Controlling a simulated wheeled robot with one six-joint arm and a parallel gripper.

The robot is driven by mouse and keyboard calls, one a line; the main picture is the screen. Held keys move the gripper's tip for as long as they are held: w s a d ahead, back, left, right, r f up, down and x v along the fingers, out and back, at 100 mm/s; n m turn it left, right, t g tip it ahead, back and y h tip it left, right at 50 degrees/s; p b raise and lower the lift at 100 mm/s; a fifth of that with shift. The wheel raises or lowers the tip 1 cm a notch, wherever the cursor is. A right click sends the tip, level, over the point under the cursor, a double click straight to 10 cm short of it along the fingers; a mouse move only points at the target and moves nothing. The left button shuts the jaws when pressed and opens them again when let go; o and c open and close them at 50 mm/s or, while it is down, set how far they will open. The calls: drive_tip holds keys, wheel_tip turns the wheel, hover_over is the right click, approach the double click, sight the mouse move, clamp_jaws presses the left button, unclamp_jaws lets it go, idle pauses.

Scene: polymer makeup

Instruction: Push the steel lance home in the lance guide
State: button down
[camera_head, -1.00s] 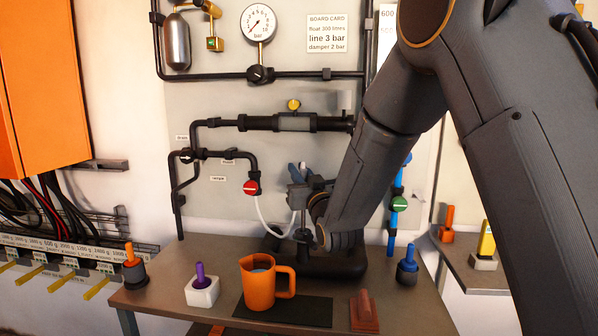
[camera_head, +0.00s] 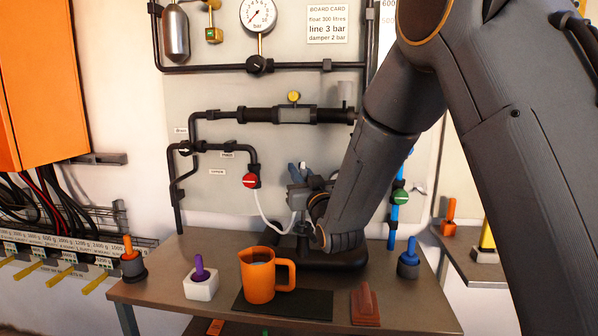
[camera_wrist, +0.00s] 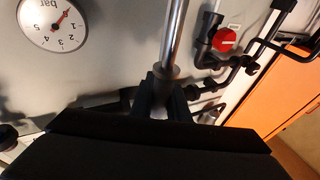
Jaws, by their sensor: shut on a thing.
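The steel lance (camera_wrist: 174,42) is a bright metal rod crossing the top middle of the wrist view, with a wider collar at its lower end there. My gripper (camera_wrist: 164,96) is shut on it by this collar. In the head view my gripper (camera_head: 300,182) is over the back of the bench, partly behind my forearm. What seems to be the lance guide (camera_head: 301,230) is the dark upright fitting just below my gripper. How far the lance sits in it is hidden.
An orange mug (camera_head: 257,280) stands on a dark mat (camera_head: 315,304) in front. A white block with a purple peg (camera_head: 201,286), a reddish block (camera_head: 365,305) and a blue-handled piece (camera_head: 408,262) stand around it. A white hose (camera_head: 268,222) runs close left of my gripper.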

sight(308, 230)
wheel_tip(308, 230, down, 9)
drive_tip(key=b, duration=0.6)
drive_tip(key=shift+r, duration=0.2)
idle(2.6)
drive_tip(key=c, duration=1.6)
unclamp_jaws()
drive_tip(key=b+v, duration=0.1)
drive_tip(key=v, duration=0.7)
drive_tip(key=shift+r+b, duration=0.1)
drive_tip(key=shift+b, duration=0.2)
